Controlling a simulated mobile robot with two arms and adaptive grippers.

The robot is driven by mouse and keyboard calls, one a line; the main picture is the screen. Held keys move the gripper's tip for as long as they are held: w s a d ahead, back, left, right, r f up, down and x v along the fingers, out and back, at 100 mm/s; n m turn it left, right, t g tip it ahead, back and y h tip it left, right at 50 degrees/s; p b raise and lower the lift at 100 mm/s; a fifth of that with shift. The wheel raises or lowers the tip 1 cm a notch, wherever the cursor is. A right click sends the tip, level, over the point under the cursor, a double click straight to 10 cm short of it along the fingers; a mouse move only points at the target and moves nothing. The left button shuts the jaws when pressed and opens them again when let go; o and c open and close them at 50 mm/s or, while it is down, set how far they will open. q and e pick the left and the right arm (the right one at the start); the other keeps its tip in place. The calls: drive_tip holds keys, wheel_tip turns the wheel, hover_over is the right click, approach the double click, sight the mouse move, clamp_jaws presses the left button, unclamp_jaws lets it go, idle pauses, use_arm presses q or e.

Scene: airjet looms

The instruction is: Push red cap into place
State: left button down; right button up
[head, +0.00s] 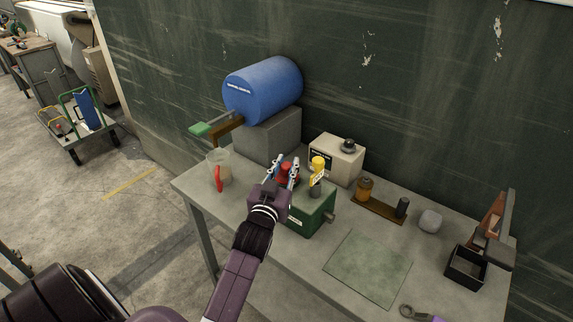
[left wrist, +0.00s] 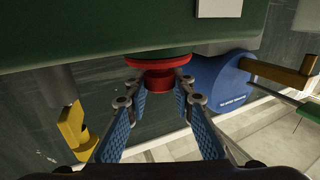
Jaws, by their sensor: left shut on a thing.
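The red cap (head: 289,170) is a round knob on top of the green box (head: 312,217) on the bench. In the left wrist view the cap (left wrist: 158,79) shows as a red flanged disc against the green box (left wrist: 100,28), with a narrow dark gap or rim at its base. My left gripper (head: 284,169) comes from the front, its blue-padded fingers on both sides of the cap. It also shows in the left wrist view (left wrist: 156,92), shut on the cap. Whether the cap is fully seated cannot be told. My right gripper is not in view.
A yellow-topped post with a tag (head: 317,174) stands close right of the cap. A clear jug with a red handle (head: 219,172) is at left, a blue cylinder (head: 264,88) behind. A cream box (head: 337,158) stands behind right. A flat green mat (head: 368,268) lies at front right.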

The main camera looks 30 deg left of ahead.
use_arm(q)
drive_tip(key=c, duration=1.6)
unclamp_jaws()
drive_tip(key=v, duration=1.2)
drive_tip(key=shift+s, duration=0.1)
